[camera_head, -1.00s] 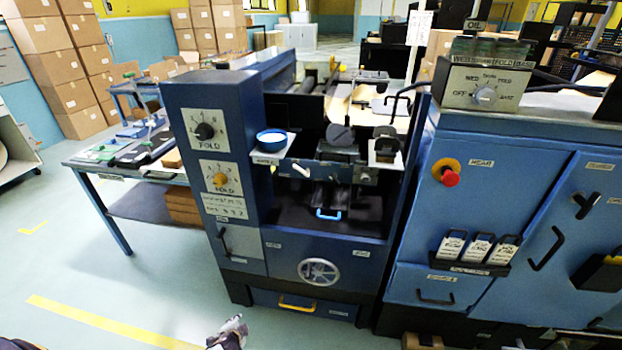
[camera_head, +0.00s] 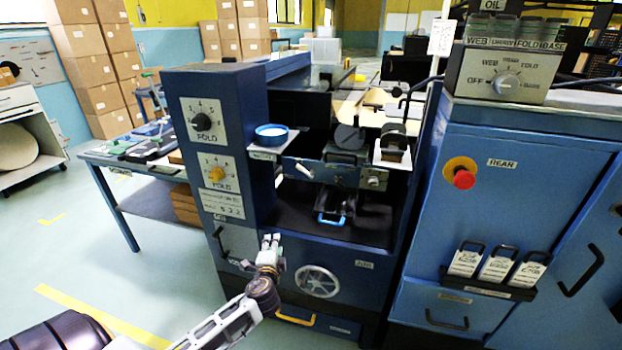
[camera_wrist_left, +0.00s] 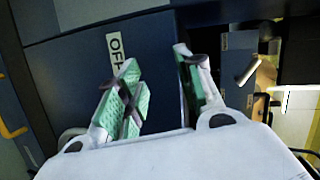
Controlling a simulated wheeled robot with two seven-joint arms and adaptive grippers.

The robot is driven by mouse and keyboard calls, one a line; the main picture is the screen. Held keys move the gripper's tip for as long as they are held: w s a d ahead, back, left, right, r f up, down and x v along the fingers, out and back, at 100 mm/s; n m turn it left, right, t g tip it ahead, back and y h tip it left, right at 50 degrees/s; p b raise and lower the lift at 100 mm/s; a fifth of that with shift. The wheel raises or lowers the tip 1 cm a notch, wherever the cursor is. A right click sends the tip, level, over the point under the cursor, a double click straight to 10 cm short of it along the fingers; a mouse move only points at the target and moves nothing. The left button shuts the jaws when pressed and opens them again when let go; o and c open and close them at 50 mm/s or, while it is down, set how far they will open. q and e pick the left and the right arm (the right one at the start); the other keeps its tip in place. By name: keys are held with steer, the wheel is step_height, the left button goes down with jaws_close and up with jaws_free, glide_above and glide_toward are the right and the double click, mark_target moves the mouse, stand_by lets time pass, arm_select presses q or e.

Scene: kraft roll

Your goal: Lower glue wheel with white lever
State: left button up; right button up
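The white lever (camera_head: 303,170) sticks out from the front of the blue machine, below and right of the blue glue pot (camera_head: 271,138). A grey disc, seemingly the glue wheel (camera_head: 346,137), stands behind and to its right. My left gripper (camera_head: 271,240) is in front of the machine's lower panel, below and left of the lever, and apart from it. In the left wrist view its green-padded fingers (camera_wrist_left: 160,80) are spread with nothing between them. A pale rod, likely the lever (camera_wrist_left: 246,72), shows right of the fingers. My right gripper is not in view.
The fold-dial column (camera_head: 218,150) rises left of the lever. A handwheel (camera_head: 317,282) and yellow handle (camera_head: 295,318) are on the lower front. A blue cabinet with a red button (camera_head: 464,179) stands at the right. A table (camera_head: 150,208) is at the left; the floor before it is clear.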

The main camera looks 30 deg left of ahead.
arm_select(q)
steer(key=w+d+r+m+t+h+b, duration=0.1)
steer(key=w+r+m+t+h, duration=0.2)
steer(key=w+r+m+t, duration=0.3)
step_height(320, 180, up, 7)
steer(key=w+m, duration=0.2)
steer(key=m, duration=0.3)
steer(key=shift+w+m+t+h, duration=0.3)
steer(key=shift+w+t, duration=0.1)
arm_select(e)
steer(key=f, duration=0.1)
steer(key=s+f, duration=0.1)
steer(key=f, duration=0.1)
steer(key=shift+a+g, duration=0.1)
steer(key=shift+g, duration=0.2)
arm_select(q)
steer(key=shift+w, duration=0.25)
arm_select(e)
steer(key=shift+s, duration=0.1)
arm_select(q)
steer(key=x, duration=1.3)
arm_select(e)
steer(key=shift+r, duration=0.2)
arm_select(q)
steer(key=shift+w, duration=0.15)
steer(key=shift+c, duration=0.4)
